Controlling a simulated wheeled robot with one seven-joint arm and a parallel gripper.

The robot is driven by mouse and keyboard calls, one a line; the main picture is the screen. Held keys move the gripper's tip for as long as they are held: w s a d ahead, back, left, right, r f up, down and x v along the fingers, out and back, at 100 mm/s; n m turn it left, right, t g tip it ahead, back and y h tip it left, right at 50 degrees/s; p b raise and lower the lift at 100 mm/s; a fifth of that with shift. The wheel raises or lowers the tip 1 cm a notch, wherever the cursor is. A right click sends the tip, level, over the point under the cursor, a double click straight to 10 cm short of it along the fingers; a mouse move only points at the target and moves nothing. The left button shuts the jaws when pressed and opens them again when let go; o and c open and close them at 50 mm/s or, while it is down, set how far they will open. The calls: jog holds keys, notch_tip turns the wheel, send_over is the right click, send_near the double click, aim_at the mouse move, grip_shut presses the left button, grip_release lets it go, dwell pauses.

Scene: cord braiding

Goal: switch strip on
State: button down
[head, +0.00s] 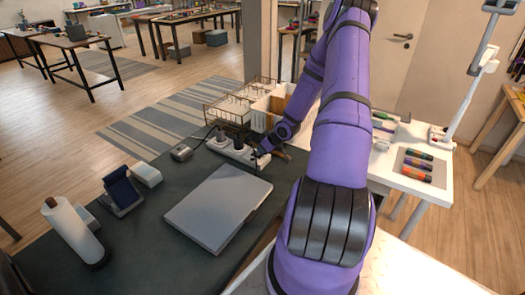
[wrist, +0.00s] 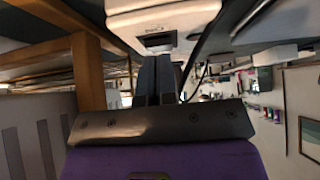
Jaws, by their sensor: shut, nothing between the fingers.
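The power strip (head: 232,151) is a pale bar lying on the dark desk top, with dark plugs (head: 221,137) standing in it. My gripper (head: 259,157) is at the strip's right end, partly hidden by its own dark parts. In the wrist view the strip (wrist: 165,16) is a pale body at the top, with a dark rectangular switch-like patch (wrist: 159,40) on its near face. My gripper's two dark fingers (wrist: 157,58) are shut and empty, with the tips just below that patch. Whether they touch it I cannot tell, nor the switch's position.
A phone stand (head: 122,190) and a paper roll (head: 73,230) are further left.

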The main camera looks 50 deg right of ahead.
jog(key=shift+f, duration=0.3)
jog(key=shift+s+f, duration=0.1)
jog(key=shift+s+f, duration=0.1)
jog(key=shift+f, duration=0.25)
jog(key=shift+r, duration=0.15)
jog(key=shift+r, duration=0.75)
